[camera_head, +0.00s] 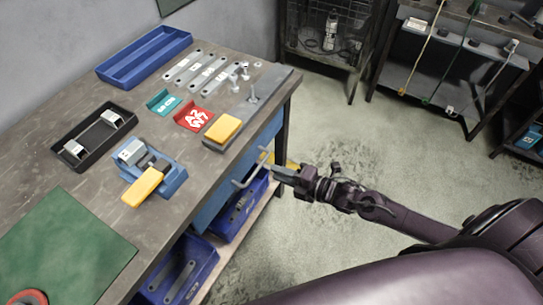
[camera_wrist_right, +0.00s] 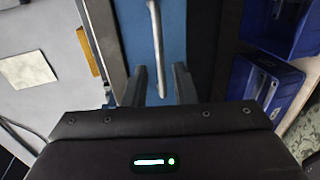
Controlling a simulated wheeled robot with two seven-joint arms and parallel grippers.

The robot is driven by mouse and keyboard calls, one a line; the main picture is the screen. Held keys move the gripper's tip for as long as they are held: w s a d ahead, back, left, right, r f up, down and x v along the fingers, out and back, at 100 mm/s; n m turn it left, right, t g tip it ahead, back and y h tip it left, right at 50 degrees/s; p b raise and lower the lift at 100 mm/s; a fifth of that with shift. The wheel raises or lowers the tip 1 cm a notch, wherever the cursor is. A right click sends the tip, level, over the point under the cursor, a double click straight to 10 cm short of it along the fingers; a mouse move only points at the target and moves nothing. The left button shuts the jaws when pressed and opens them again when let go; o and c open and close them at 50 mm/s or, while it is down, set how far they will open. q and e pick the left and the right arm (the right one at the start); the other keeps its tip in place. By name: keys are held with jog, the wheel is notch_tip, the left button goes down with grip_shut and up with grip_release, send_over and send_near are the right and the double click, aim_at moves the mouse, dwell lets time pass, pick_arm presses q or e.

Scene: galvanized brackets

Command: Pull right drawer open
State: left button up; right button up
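The drawer's blue front (camera_head: 208,207) lies under the table's edge in the head view and appears flush with it. Its grey bar handle (camera_head: 238,183) sticks out toward my right gripper (camera_head: 276,171), which is at the handle's right end. In the right wrist view, the blue front (camera_wrist_right: 128,32) fills the middle and the handle (camera_wrist_right: 157,45) runs down between the two dark fingers. The right gripper (camera_wrist_right: 162,82) is open, with a gap on both sides of the bar. Contact with the handle cannot be told. My left gripper is not in view.
Blue bins (camera_head: 180,275) with metal parts stand on the shelf below the drawer. The table (camera_head: 75,180) holds a blue tray (camera_head: 145,57), a black tray (camera_head: 62,135), brackets and yellow-topped blocks. The floor (camera_head: 330,120) right of the table is clear.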

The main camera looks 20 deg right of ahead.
aim_at(259, 166)
jog(key=x, duration=0.7)
jog(key=shift+a, duration=0.1)
jog(key=shift+w+a, duration=0.1)
jog(key=shift+a, duration=0.1)
jog(key=c, duration=0.4)
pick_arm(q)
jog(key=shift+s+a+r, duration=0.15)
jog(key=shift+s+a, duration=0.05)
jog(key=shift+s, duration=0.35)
pick_arm(e)
grip_shut()
